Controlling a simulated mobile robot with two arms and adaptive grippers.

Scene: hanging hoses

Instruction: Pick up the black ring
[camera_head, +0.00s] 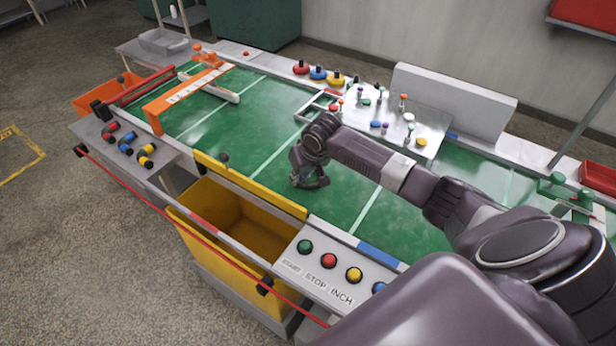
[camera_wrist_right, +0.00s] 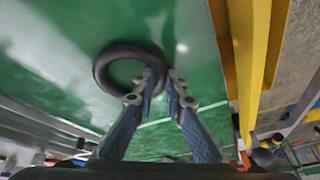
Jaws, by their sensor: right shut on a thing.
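The black ring (camera_wrist_right: 101,73) shows in the right wrist view against the green table surface (camera_wrist_right: 50,60). My right gripper (camera_wrist_right: 161,80) is shut on the ring's right side, with one finger inside its opening and the other outside. I cannot tell whether the ring touches the surface. In the head view my right gripper (camera_head: 311,180) is low over the green surface, right of the yellow bar, and the ring is mostly hidden there. My left gripper is not in view.
A yellow bar (camera_head: 250,186) and a yellow bin (camera_head: 235,222) are at the near edge. A button panel (camera_head: 325,262) lies in front. An orange frame (camera_head: 185,97) stands left. Green surface between is clear.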

